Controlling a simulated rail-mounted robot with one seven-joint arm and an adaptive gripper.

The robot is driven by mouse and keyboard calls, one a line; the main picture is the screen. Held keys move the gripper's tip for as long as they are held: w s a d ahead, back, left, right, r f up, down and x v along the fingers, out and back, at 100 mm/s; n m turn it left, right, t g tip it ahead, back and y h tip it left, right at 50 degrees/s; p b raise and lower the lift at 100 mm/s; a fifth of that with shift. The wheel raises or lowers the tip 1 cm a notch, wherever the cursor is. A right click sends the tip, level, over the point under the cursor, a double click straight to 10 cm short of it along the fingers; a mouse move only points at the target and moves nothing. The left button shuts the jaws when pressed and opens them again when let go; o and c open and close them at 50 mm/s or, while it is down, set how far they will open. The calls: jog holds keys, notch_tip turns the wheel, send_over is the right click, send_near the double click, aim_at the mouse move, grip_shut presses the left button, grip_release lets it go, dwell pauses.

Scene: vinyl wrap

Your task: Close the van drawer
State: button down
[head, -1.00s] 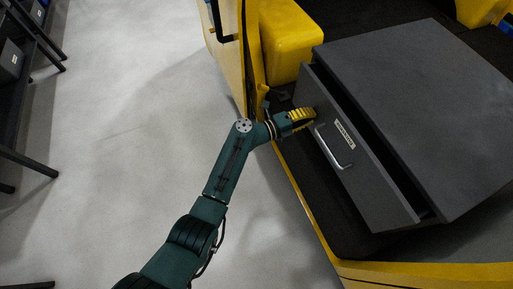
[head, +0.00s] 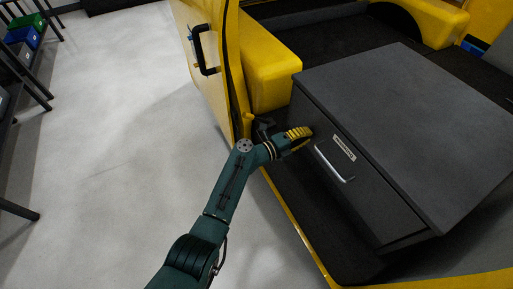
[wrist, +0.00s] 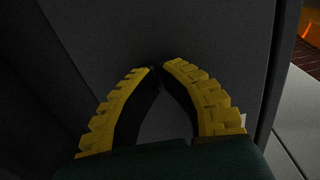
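The van drawer (head: 372,193) is a dark grey front with a silver bar handle (head: 334,164) and a small white label. It sits in a grey cabinet (head: 420,115) on the van floor. No open gap shows along the drawer's top edge in the head view; it looks flush or nearly flush. My gripper (head: 309,133) has yellow ridged fingers and is at the left part of the drawer front, left of the handle. In the wrist view the fingertips (wrist: 158,68) meet with nothing between them, against or very near the grey panel; contact cannot be told exactly.
The open yellow van door (head: 207,75) with a black handle stands left of my gripper. A yellow wheel-arch box (head: 270,65) is behind it. Shelving (head: 22,75) stands at far left. Grey floor (head: 115,140) between is clear.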

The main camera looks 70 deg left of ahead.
jog(key=s+d+p, duration=0.2)
jog(key=s+p, duration=0.4)
jog(key=s, duration=0.7)
jog(key=shift+s, duration=0.15)
